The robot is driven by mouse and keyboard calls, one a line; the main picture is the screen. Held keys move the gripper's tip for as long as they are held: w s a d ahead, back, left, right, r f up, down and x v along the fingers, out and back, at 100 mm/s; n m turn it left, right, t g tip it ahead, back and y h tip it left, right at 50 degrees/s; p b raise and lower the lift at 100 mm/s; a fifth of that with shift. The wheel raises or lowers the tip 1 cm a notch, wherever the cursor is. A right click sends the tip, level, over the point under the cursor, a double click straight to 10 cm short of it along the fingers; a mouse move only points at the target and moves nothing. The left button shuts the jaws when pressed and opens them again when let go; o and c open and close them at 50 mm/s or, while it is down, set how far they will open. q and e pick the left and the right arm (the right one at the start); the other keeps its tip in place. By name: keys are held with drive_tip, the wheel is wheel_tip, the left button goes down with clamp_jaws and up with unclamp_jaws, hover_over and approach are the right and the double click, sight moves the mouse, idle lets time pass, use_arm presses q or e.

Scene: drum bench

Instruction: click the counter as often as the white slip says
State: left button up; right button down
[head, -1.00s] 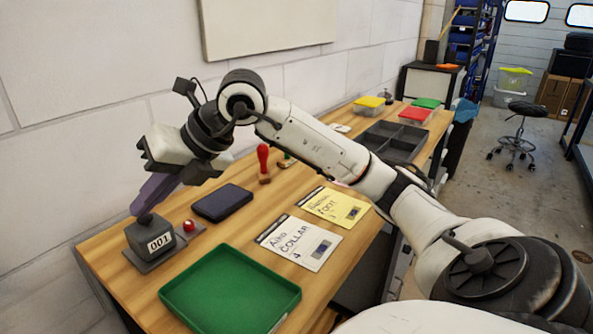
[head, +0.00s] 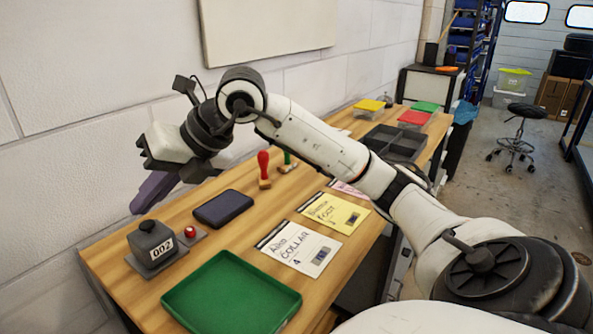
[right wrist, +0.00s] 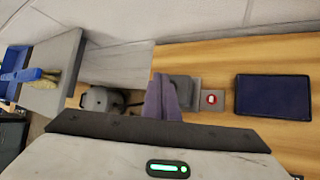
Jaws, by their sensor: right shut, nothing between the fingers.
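The counter (head: 152,243) is a dark grey box with a black knob on top, on a grey base at the bench's left end. Its display reads 002. A red button (head: 190,231) sits beside it. The white slip (head: 299,248) lies flat and reads "COLLAR" with a 4 below. My right gripper (head: 137,208) is shut and empty, its purple fingertips just above the counter's knob with a small gap. In the right wrist view, the fingers (right wrist: 165,98) partly cover the counter (right wrist: 183,88). My left gripper is not in view.
A green tray (head: 231,294) lies in front of the counter, and a dark ink pad (head: 222,208) behind it. A yellow slip (head: 336,212), a pink slip (head: 347,188), a red-handled stamp (head: 264,170) and a grey divided tray (head: 397,143) lie farther along. A wall runs behind the bench.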

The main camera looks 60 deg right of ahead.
sight(154, 225)
wheel_tip(154, 225, up, 6)
drive_tip(key=p, duration=0.4)
drive_tip(key=shift+p, duration=0.35)
idle(2.1)
